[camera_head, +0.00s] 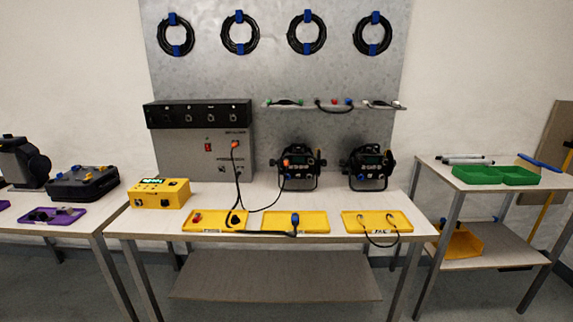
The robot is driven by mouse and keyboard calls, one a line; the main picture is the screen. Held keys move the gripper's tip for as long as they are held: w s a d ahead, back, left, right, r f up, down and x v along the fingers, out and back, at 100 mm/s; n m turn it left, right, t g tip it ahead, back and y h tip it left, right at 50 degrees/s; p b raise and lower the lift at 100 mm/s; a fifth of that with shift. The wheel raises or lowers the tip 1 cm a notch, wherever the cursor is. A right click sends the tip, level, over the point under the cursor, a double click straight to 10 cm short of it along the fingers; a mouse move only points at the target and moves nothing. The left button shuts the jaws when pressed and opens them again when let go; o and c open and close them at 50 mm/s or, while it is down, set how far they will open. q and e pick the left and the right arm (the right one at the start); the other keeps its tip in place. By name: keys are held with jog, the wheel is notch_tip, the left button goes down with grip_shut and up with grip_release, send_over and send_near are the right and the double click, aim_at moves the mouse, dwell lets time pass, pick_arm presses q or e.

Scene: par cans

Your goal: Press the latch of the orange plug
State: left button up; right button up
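An orange plug (235,144) sits at the front of the grey power box (205,165), with a black cable hanging from it to the table. A second orange plug (286,162) shows at the left par can (300,165), also with a black cable. A small red-orange piece (197,216) lies in the left yellow tray (215,228). The latches are too small to make out, and I cannot tell whether each plug is fully seated. Neither of my grippers is in view.
The middle table (325,195) also holds a yellow box (160,193), a middle yellow tray (312,230), a right yellow tray (405,230) and a right par can (368,167). Loose black cable crosses the table. Coiled cables (240,33) hang above. A side table (440,176) carries green bins (478,175).

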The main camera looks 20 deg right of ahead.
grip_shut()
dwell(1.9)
